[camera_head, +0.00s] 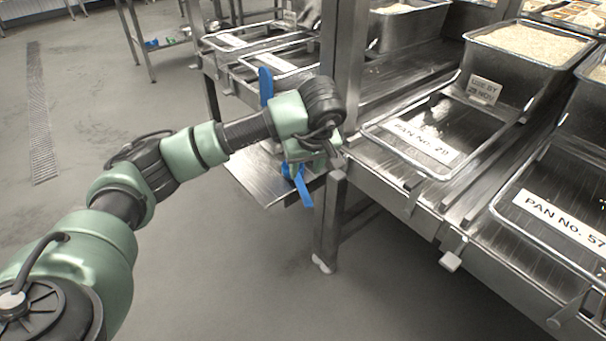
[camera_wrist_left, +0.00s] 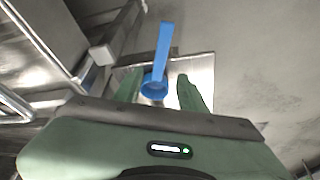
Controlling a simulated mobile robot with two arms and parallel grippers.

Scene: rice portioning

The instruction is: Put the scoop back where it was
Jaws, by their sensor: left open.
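The blue scoop (camera_head: 304,190) shows below my left wrist in the head view, with its handle slanting down to the right. In the left wrist view the scoop (camera_wrist_left: 163,50) has its round bowl between the two green fingers and its handle pointing away from me. My left gripper (camera_wrist_left: 160,90) is open, with a finger on each side of the bowl and gaps beside it. In the head view my left gripper (camera_head: 303,165) is partly hidden by its own wrist. A small metal shelf (camera_head: 258,182) lies under it. I cannot tell whether the scoop touches the shelf.
A steel post (camera_head: 343,50) stands just behind my wrist. The floor (camera_head: 230,270) at front left is clear.

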